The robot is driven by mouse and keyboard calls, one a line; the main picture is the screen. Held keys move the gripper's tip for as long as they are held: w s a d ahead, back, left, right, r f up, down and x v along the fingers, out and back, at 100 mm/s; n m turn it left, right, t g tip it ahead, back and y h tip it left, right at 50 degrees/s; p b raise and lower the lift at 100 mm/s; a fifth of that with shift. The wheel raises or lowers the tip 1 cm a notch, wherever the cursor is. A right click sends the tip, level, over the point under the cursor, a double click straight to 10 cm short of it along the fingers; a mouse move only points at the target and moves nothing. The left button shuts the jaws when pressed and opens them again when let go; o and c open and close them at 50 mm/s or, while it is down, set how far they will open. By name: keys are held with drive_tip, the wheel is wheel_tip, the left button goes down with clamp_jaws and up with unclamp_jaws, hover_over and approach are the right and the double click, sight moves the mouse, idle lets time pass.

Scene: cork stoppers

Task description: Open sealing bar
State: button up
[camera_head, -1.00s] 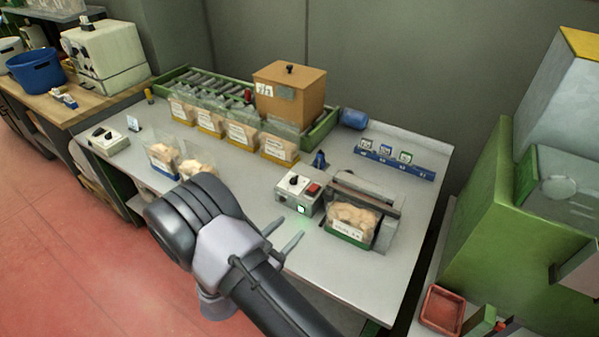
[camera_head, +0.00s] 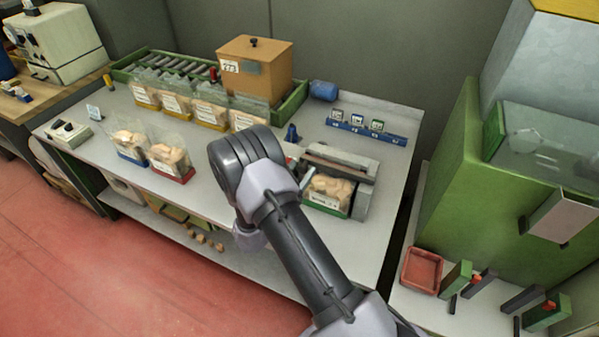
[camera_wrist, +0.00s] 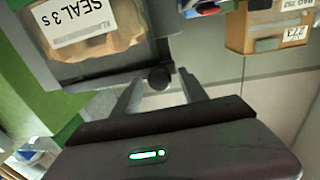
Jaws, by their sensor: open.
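The sealer (camera_head: 362,200) stands at the right of the grey bench. Its long sealing bar (camera_head: 340,163) lies across the back of it; whether it is latched I cannot tell. A clear bag (camera_head: 330,187) of tan stoppers with a green base sits in front of the bar. In the wrist view, its label (camera_wrist: 82,22) reads "SEAL 3 s". My gripper (camera_wrist: 155,78) is open and empty. A dark round knob (camera_wrist: 159,77) shows between its fingertips, beside the sealer's grey edge (camera_wrist: 100,68); contact is unclear. My arm hides most of the gripper in the head view.
Two bags, blue-based (camera_head: 130,148) and red-based (camera_head: 172,163), stand left on the bench. Several more bags (camera_head: 210,112) line the back beside a brown box (camera_head: 254,68). A blue label rack (camera_head: 365,130) is behind the sealer. A green machine (camera_head: 460,180) stands right.

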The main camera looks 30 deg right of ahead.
clamp_jaws()
idle(1.4)
